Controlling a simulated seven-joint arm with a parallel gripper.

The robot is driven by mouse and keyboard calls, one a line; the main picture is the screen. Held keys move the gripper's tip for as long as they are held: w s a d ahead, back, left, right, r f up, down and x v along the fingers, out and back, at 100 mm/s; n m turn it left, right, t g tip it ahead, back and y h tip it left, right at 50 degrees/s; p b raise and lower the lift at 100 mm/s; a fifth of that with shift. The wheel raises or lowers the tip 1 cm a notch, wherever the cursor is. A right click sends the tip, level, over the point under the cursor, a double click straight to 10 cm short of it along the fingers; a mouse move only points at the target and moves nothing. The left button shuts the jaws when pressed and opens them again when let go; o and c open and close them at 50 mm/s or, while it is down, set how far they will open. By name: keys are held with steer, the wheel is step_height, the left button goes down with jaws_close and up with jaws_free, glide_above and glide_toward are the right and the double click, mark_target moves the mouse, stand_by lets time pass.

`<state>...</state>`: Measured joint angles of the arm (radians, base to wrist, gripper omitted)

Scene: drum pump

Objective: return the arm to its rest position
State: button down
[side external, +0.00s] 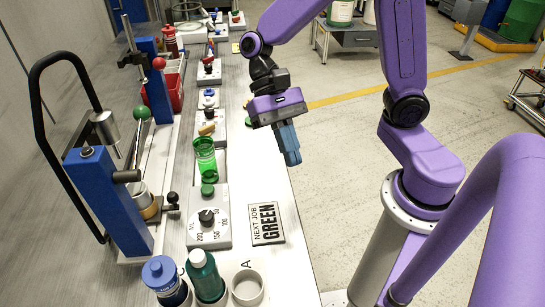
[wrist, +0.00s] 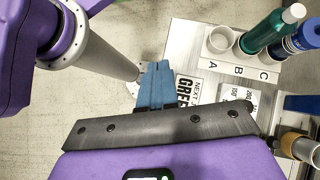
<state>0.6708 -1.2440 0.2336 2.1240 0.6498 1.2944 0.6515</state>
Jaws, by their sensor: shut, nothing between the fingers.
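My gripper (side external: 289,158) is shut, with its two blue fingers together and nothing between them. In the side external view it hangs in the air near the bench's right edge, fingers pointing down, apart from everything on the bench. My purple arm reaches in from the right.
The bench (side external: 255,185) holds a "NEXT JOB GREEN" sign (side external: 266,223), a dial unit (side external: 208,228), a green glass (side external: 205,158), a blue lever press (side external: 105,200), a green bottle (side external: 205,275) and a blue-capped bottle (side external: 165,280). Holder A (side external: 247,287) is empty.

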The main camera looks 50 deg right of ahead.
steer(key=s+d+n+t+h, duration=0.3)
steer(key=s+d+n+t, duration=0.4)
steer(key=n, duration=1)
steer(key=shift+s+d+f+n+t, duration=0.25)
steer(key=shift+d+f+t, duration=0.2)
steer(key=shift+d, duration=0.4)
